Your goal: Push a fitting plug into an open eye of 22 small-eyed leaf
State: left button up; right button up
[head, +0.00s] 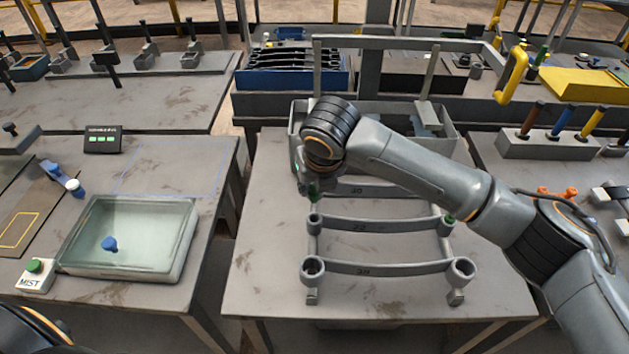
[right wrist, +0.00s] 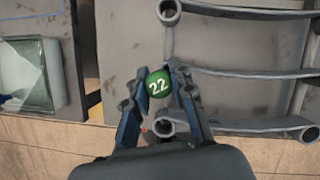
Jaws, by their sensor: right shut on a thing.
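My right gripper (head: 314,186) is shut on a green plug; in the right wrist view the gripper (right wrist: 158,86) has the plug (right wrist: 159,82), marked 22, between its blue-grey fingers. The leaf marked 22 (head: 375,225) is the middle bar on the rack, between one marked 30 and a lower one. Its left eye (head: 313,221) looks open in the head view, just below the held plug. Its right eye shows a green piece (head: 447,218). In the wrist view the plug and finger partly cover the leaf's (right wrist: 245,73) left end. My left gripper is out of view.
The lower, larger-eyed leaf (head: 375,268) lies nearer. A glass-walled basin (head: 72,240) with a blue piece in it and a MIST button (head: 35,274) stand on the left table. A grey bin (head: 298,118) is behind the rack. A block with coloured handles (head: 545,147) is at right.

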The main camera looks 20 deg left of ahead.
aim_at(315, 198)
jog(key=shift+f+b, duration=0.4)
jog(key=shift+f, duration=0.25)
jog(key=shift+f+b, duration=0.6)
jog(key=shift+f, duration=1.3)
jog(key=shift+p, duration=1.2)
jog(key=shift+f+b, duration=0.5)
jog(key=shift+f, duration=0.95)
jog(key=o, duration=1.4)
jog(key=shift+o, duration=0.2)
jog(key=shift+r, duration=0.1)
jog(key=shift+r+p, duration=3.45)
jog(key=shift+r, duration=0.05)
